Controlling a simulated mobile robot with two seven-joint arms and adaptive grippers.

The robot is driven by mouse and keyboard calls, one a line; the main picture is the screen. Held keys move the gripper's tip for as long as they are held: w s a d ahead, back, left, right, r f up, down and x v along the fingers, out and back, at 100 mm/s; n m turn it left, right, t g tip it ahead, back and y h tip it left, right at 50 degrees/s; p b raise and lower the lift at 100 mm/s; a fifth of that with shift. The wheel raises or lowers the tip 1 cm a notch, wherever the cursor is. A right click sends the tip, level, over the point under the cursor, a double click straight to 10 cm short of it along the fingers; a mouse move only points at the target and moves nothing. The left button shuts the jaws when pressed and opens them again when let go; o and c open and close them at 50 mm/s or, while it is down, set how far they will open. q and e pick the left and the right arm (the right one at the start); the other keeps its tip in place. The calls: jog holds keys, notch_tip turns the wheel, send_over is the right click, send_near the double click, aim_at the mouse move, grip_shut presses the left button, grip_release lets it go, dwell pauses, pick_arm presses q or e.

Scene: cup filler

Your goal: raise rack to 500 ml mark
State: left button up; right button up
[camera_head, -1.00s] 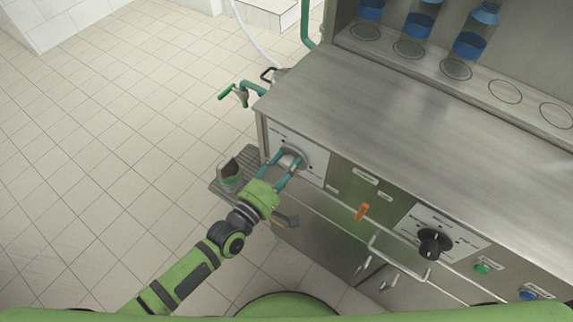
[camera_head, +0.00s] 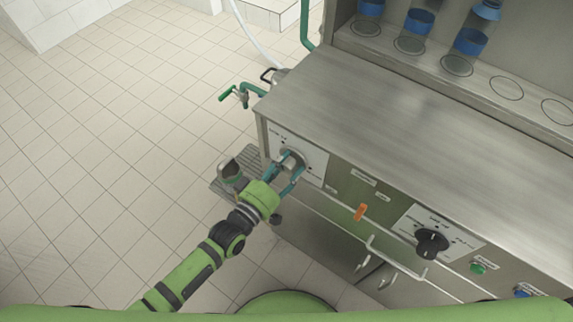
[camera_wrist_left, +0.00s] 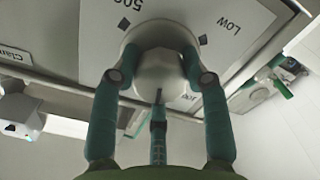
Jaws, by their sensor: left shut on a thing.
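A pale grey round knob (camera_head: 292,157) sits on a white label plate at the left end of the machine's front panel. My left gripper (camera_head: 289,166) has its teal fingers on either side of this knob and is shut on it. In the left wrist view the knob (camera_wrist_left: 160,72) is between both fingers, in front of the plate (camera_wrist_left: 222,38). "Low" and part of a "500" mark are readable there, upside down. The fingers hide part of the knob and the plate. My right gripper is not in view.
A metal rail (camera_head: 400,262) sticks out below. Blue-banded bottles (camera_head: 469,45) stand on the back shelf. Tiled floor lies open at left.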

pick_arm(q)
jog(key=m, duration=0.4)
jog(key=m+p, duration=0.1)
jog(key=m, duration=0.1)
jog(key=shift+w+a+r, duration=0.1)
jog(key=shift+w+r, duration=0.1)
jog(key=shift+r, duration=0.15)
jog(key=m, duration=0.6)
jog(key=shift+r+m, duration=0.2)
jog(key=shift+m, duration=0.2)
jog(key=m, duration=0.2)
jog(key=shift+d+m, duration=0.2)
jog(key=shift+m, duration=0.1)
jog(key=m, duration=0.3)
jog(key=shift+s+f+m, duration=0.1)
jog(key=shift+m, duration=0.3)
jog(key=m+b, duration=0.1)
jog(key=m, duration=0.2)
jog(key=shift+d+f, duration=0.1)
jog(key=shift+s+d+m+b, duration=0.15)
jog(key=shift+m+b, duration=0.35)
jog(key=shift+m, duration=1.2)
jog(key=shift+f, duration=0.1)
